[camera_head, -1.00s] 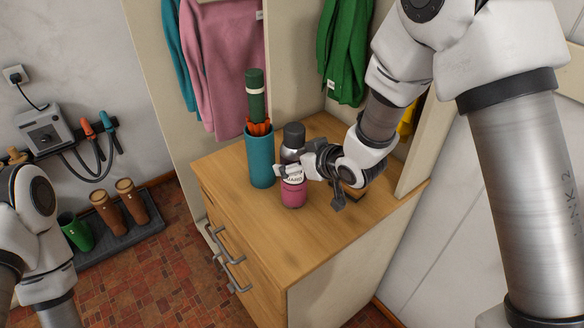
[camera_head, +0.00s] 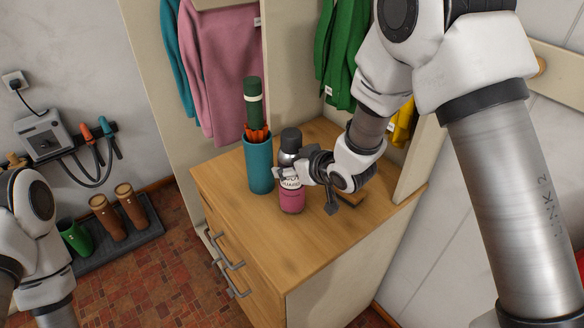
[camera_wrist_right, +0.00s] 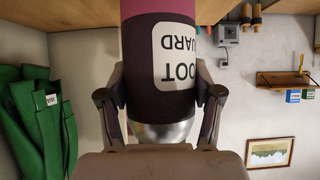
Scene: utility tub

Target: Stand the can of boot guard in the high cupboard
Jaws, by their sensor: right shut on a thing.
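The can of boot guard (camera_head: 292,201) is pink with a white label, a silver shoulder and a dark cap. It stands upright on the wooden top of the drawer unit (camera_head: 270,245). My right gripper (camera_head: 289,175) reaches it from the right and is shut around its upper body. In the right wrist view the can (camera_wrist_right: 168,65) fills the middle, upside down, its label partly readable, with a finger of the gripper (camera_wrist_right: 163,105) on each side. The high cupboard cannot be made out. My left arm shows at the left edge; its gripper is out of the picture.
A teal holder (camera_head: 259,165) with a green umbrella (camera_head: 254,105) stands close left of the can. Coats (camera_head: 215,75) hang behind. Boots (camera_head: 105,218) stand on a floor tray. The unit's front top is clear.

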